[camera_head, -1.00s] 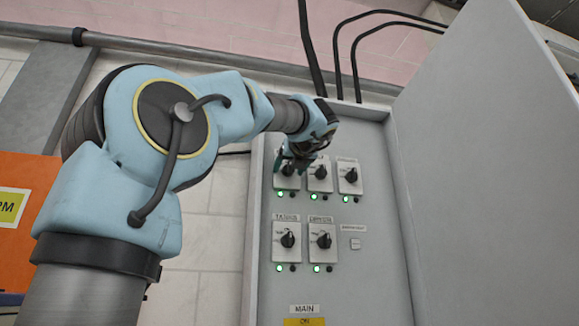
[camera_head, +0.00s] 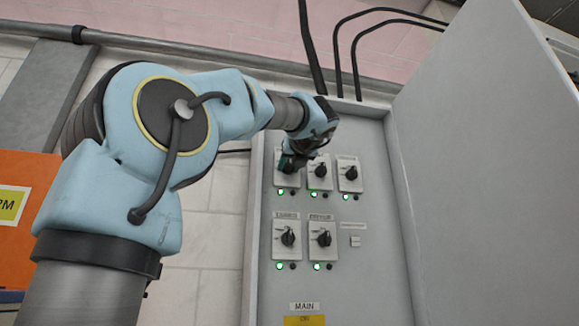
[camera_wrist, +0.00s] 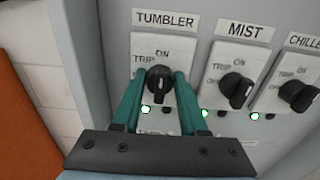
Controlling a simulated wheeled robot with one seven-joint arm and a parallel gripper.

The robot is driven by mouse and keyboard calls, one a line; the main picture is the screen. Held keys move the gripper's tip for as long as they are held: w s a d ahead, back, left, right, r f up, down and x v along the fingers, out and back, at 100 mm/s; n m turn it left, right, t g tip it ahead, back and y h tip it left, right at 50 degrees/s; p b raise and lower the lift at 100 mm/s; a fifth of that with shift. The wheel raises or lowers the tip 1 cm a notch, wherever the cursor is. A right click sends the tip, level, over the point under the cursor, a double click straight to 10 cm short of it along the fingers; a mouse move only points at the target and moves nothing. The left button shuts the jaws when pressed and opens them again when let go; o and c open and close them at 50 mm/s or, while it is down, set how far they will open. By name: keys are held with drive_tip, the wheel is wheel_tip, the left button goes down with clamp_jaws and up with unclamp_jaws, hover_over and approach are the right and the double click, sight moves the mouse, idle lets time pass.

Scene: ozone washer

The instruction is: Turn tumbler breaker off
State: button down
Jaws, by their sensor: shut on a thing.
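The tumbler breaker is a white plate (camera_wrist: 143,46) with a black rotary knob (camera_wrist: 159,87), under a TUMBLER label (camera_wrist: 165,18) in the wrist view. Its white pointer mark is toward the lower part of the knob, and the plate shows ON and TRIP. My gripper (camera_wrist: 158,80) has its two green fingers on either side of this knob, shut on it. In the head view my gripper (camera_head: 291,163) is at the top left switch of the panel, covering most of its knob. A green lamp (camera_head: 281,192) is lit below it.
The MIST knob (camera_wrist: 236,89) and CHILLER knob (camera_wrist: 298,95) are close on the right. Two more switches are in the lower row, including one at the left (camera_head: 288,238). The open cabinet door (camera_head: 480,180) stands to the right. Black cables (camera_head: 338,60) enter from above.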

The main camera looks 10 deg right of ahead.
drive_tip(key=shift+n, duration=0.3)
drive_tip(key=n+b, duration=0.2)
drive_tip(key=n, duration=0.1)
drive_tip(key=shift+a+f, duration=0.1)
drive_tip(key=n+b, duration=0.1)
drive_tip(key=n, duration=0.4)
drive_tip(key=shift+b, duration=0.35)
drive_tip(key=n+b, duration=0.1)
drive_tip(key=n, duration=0.3)
drive_tip(key=shift+n, duration=0.3)
drive_tip(key=n+b, duration=0.1)
drive_tip(key=n, duration=0.3)
drive_tip(key=shift+n+b, duration=0.3)
drive_tip(key=shift+b, duration=0.05)
drive_tip(key=shift+c, duration=2.3)
unclamp_jaws()
